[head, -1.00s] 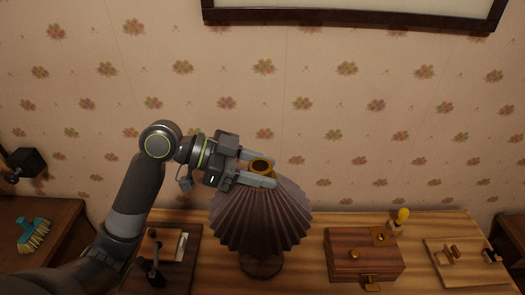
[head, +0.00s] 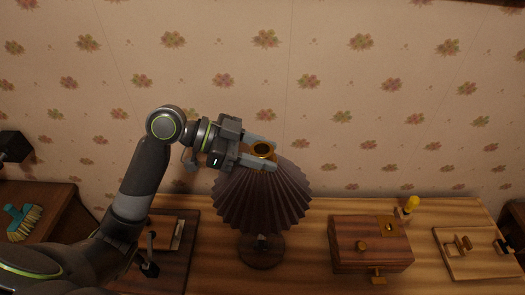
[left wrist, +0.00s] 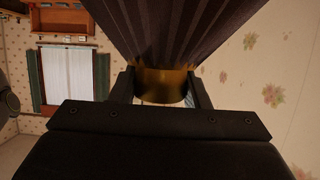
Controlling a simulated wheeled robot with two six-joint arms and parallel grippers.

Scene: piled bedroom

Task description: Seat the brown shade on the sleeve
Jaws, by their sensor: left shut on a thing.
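The brown pleated shade (head: 262,199) hangs tilted from my left gripper (head: 260,154) in the head view, over a round dark lamp base (head: 261,252) on the table. My left gripper is shut on the brass collar (head: 263,149) at the top of the shade. The left wrist view shows the collar (left wrist: 163,85) between the two fingers, with the dark pleats (left wrist: 175,30) beyond. A gap shows between the shade's lower rim and the base. The sleeve is mostly hidden behind the shade; a short piece of the stem shows below the rim. My right gripper is not in view.
A wooden box (head: 370,243) with brass fittings stands right of the lamp, with a yellow-knobbed thing (head: 411,205) behind it. A board with pegs (head: 475,254) lies farther right. A dark tray (head: 172,245) is at left. A teal brush (head: 22,221) lies on the left side table.

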